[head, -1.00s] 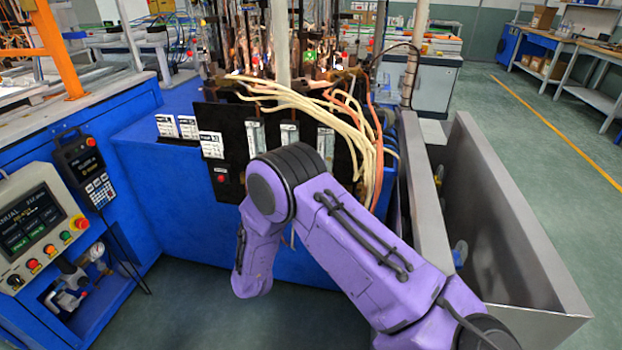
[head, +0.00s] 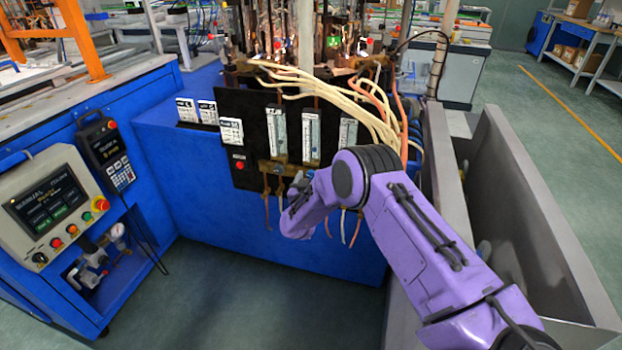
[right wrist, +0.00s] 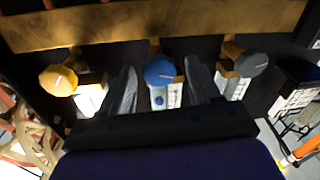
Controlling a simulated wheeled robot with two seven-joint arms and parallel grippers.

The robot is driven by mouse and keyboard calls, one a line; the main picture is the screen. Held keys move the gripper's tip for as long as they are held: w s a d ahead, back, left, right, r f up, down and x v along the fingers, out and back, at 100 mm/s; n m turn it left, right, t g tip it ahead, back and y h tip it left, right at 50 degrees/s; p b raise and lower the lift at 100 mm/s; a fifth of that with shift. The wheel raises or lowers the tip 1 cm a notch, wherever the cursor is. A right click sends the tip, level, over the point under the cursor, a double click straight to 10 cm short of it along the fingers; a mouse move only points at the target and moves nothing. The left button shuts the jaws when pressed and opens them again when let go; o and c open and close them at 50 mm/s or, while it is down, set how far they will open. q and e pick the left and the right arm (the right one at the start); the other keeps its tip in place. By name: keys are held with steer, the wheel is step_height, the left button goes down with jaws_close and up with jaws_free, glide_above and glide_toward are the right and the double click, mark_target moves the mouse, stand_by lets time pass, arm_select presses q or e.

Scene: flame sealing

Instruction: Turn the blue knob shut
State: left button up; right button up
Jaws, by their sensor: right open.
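The blue knob (right wrist: 160,70) shows in the right wrist view, on a brass fitting below a dark panel. My right gripper (right wrist: 161,88) is open, with one finger on each side of the blue knob. I cannot tell whether the fingers touch it. In the head view my right gripper (head: 297,186) is small, raised against the lower edge of the black panel (head: 258,158) with its flow tubes. The blue knob cannot be made out in the head view. My left gripper is not in view.
A yellow knob (right wrist: 58,80) and a dark grey knob (right wrist: 251,64) flank the blue one. Pale hoses (head: 345,95) loop above the panel. A grey metal trough (head: 545,220) stands at the right, and a control box (head: 50,207) at the left. The floor in front is clear.

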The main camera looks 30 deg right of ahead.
steer(key=c, duration=1)
steer(key=shift+f, duration=0.1)
